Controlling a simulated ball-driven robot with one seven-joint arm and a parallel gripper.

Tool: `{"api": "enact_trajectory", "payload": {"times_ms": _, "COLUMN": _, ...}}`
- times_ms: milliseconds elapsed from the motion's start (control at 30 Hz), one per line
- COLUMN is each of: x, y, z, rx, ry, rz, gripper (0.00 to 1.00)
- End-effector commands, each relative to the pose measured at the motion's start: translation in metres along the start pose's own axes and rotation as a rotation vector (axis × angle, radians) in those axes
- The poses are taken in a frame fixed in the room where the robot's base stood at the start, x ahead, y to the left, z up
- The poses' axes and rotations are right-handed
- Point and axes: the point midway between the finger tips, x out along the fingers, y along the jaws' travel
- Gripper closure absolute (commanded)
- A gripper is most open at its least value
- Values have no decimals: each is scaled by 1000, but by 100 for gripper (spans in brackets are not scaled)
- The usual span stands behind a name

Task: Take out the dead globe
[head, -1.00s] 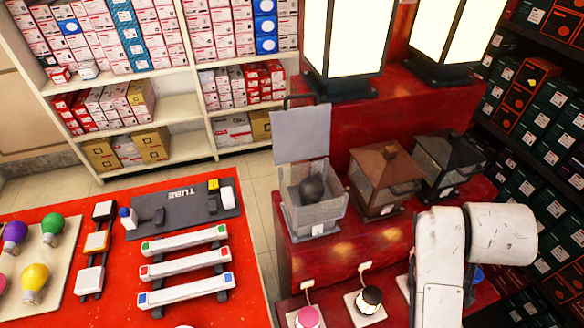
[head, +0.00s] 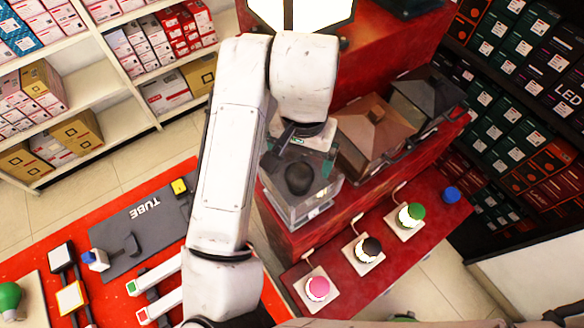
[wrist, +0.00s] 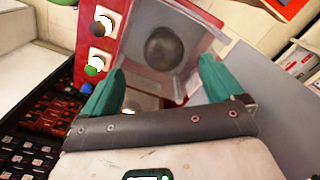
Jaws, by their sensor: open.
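The dark grey globe (head: 299,178) sits inside an open grey lantern (head: 312,213) on the red stepped stand. In the wrist view the round globe (wrist: 165,48) lies ahead of and between my teal fingers, inside the lantern's pale walls. My gripper (wrist: 160,78) is open and empty, with a finger on either side of the opening. In the head view my arm reaches over the lantern and covers part of its back. The lantern's raised grey lid (wrist: 262,85) appears on the right in the wrist view.
A closed brown lantern (head: 376,135) and a black lantern (head: 428,97) stand right of the open one. Lower on the stand are pink (head: 317,289), black (head: 371,247) and green (head: 411,215) bulbs on plates. A red table (head: 75,230) with tubes is at left.

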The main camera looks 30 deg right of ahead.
Motion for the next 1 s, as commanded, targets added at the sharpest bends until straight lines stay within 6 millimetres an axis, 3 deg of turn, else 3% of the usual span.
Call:
{"api": "enact_trajectory", "payload": {"times_ms": 200, "x": 34, "y": 1, "z": -1, "rx": -3, "ry": 3, "rz": 4, "gripper": 6}}
{"api": "enact_trajectory", "payload": {"times_ms": 467, "x": 49, "y": -1, "z": -3, "rx": -3, "ry": 4, "rz": 1, "gripper": 6}}
{"api": "enact_trajectory", "payload": {"times_ms": 800, "x": 90, "y": -5, "z": -6, "rx": -3, "ry": 3, "rz": 0, "gripper": 6}}
{"api": "enact_trajectory", "payload": {"times_ms": 1000, "x": 94, "y": -6, "z": -6, "rx": -2, "ry": 2, "rz": -2, "gripper": 6}}
